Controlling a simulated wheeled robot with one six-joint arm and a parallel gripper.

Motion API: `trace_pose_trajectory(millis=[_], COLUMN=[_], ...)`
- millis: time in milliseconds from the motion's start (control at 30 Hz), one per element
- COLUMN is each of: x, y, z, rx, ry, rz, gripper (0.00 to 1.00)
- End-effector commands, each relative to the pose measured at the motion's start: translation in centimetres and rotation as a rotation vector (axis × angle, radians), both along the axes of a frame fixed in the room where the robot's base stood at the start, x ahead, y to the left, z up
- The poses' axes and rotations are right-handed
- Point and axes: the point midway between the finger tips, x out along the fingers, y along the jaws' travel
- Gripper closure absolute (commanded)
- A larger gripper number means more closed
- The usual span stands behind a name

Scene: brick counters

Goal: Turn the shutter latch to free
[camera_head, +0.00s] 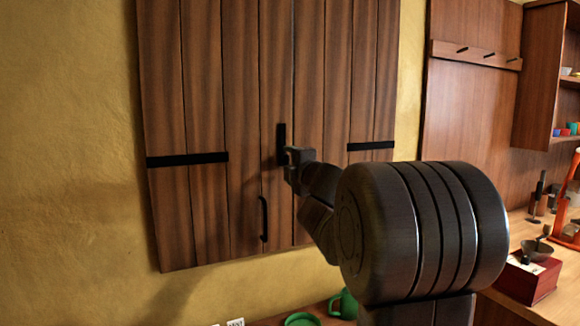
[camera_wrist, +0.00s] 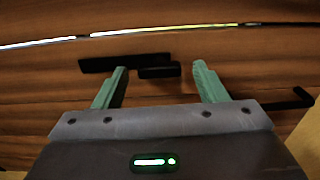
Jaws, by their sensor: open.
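The shutter latch (camera_head: 282,140) is a dark upright bar on the closed wooden shutters (camera_head: 205,90). In the wrist view the latch (camera_wrist: 110,63) lies parallel to the lit seam between the panels and does not cross it. A short black piece (camera_wrist: 160,72) of it sits nearer the camera, between the fingertips. My gripper (camera_wrist: 161,75) is open, with green fingers on either side of that short piece. I cannot tell whether a finger touches it. In the head view my gripper (camera_head: 291,158) is at the latch's lower end and hides part of it.
A black pull handle (camera_head: 264,218) is below and left of the latch; it also shows in the wrist view (camera_wrist: 290,103). Black hinge straps (camera_head: 187,159) cross the shutters. Green crockery (camera_head: 345,304) stands below. A red grinder box (camera_head: 527,279) is on the right counter.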

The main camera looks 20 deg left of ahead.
Motion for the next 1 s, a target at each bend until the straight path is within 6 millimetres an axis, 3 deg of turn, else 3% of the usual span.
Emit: trace_pose_trajectory(millis=[167, 600, 800, 1000], x=[-1.4, -7.2, -8.5, -8.8], y=[-1.8, -8.5, -10.1, -10.3], z=[0.1, 0.1, 0.0, 0.0], rx=[0.001, -0.001, -0.001, -0.001], ry=[-0.001, -0.002, 0.0, 0.0], rz=[-0.003, -0.003, -0.002, 0.0], gripper=[0.35, 0.35, 0.35, 0.35])
